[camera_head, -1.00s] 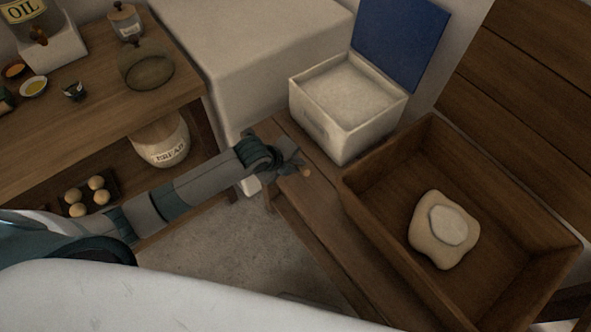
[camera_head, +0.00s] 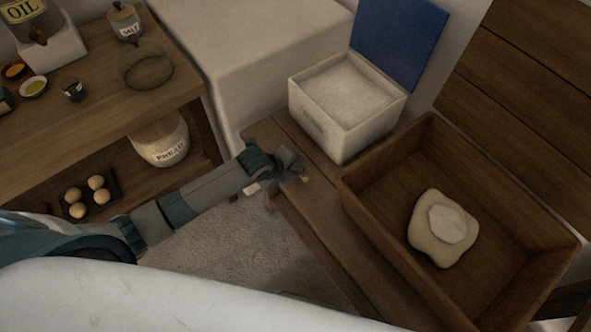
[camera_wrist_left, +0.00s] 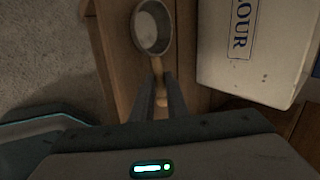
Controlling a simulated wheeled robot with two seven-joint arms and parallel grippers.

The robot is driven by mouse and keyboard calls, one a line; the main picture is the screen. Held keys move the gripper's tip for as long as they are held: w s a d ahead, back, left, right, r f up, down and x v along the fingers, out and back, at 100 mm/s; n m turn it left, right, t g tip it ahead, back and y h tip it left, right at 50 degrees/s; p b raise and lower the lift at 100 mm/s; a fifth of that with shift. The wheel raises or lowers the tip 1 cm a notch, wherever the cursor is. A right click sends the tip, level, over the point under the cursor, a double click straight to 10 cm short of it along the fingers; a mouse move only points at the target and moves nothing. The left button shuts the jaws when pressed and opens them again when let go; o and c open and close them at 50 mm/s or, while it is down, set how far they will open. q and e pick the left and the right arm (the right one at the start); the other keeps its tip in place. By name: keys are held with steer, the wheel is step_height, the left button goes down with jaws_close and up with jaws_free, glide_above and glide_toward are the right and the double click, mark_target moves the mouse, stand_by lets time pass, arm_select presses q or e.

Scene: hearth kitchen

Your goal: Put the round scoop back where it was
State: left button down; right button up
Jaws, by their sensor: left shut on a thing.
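The round scoop (camera_wrist_left: 152,28) has a round grey metal bowl and a wooden handle. In the left wrist view its bowl lies beyond my fingertips and its handle runs back between them. My left gripper (camera_wrist_left: 161,88) is shut on the handle. In the head view my left gripper (camera_head: 296,170) is over the left end of the wooden bench, with only a small tan bit of the scoop (camera_head: 306,178) showing at its tip. The scoop's bowl is hidden there. I cannot tell whether the scoop touches the bench. My right gripper is out of view.
A white flour box (camera_head: 318,128) with its blue lid open stands on the bench (camera_head: 318,226), close behind my gripper. A wooden trough (camera_head: 392,262) with floured dough (camera_head: 432,248) is to the right. A shelf with jars and a bread crock (camera_head: 162,142) is at left.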

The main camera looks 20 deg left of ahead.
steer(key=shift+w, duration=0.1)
arm_select(q)
steer(key=c, duration=1.8)
jaws_free()
steer(key=shift+o, duration=0.3)
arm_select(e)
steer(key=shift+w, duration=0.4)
